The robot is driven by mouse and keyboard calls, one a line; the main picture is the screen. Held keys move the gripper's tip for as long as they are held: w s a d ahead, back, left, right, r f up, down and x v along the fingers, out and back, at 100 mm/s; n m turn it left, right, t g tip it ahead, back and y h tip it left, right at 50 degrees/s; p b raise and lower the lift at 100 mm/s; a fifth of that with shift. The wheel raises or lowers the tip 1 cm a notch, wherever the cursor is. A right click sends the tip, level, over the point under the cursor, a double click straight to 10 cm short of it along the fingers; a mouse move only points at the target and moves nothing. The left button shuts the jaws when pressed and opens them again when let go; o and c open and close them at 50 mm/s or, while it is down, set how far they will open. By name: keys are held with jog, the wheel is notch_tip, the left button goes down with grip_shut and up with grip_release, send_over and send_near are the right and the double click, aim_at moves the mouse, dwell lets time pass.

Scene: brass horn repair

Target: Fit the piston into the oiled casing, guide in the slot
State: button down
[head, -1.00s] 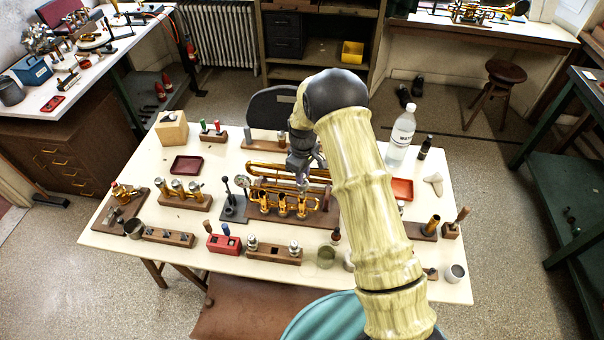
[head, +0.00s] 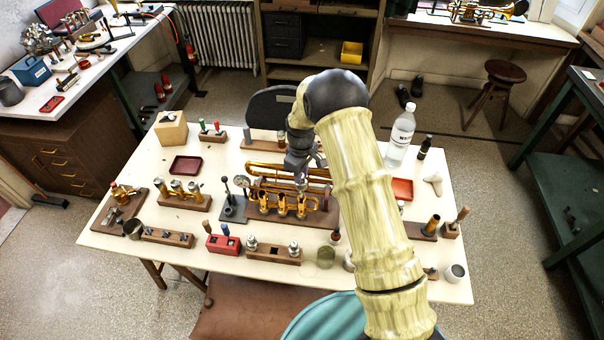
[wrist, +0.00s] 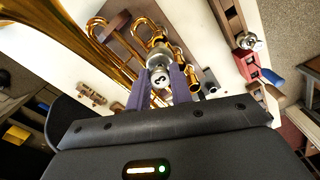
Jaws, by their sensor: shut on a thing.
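My gripper (wrist: 159,86) is shut on a piston (wrist: 158,72), a silvery cylinder with a dark "3" on its end, held between two purple-grey fingers. In the head view my gripper (head: 301,172) is above the brass horn (head: 268,172), near the right end of the row of casings. The upright brass casings stand at the horn's front; the rightmost casing (head: 302,206) is just in front of my gripper. The lower end of the piston, its guide and the casing slot cannot be made out.
Wooden racks (head: 183,201) with metal parts stand left of the horn. A red block (head: 224,244) and another rack (head: 273,256) lie in front. A water bottle (head: 400,138) and an orange-red tray (head: 402,189) are to the right. A dark red tray (head: 186,165) sits back left.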

aim_at(302, 187)
jog(key=shift+f+b, duration=0.4)
jog(key=shift+f, duration=0.15)
jog(key=shift+r, duration=0.25)
jog(key=shift+r, duration=0.25)
dwell(0.4)
jog(key=shift+d, duration=0.1)
dwell(1.3)
jog(key=shift+f+b, duration=2.2)
jog(key=shift+f, duration=1.15)
jog(key=c, duration=1.2)
grip_release()
jog(key=shift+o, duration=0.2)
jog(key=shift+r, duration=0.15)
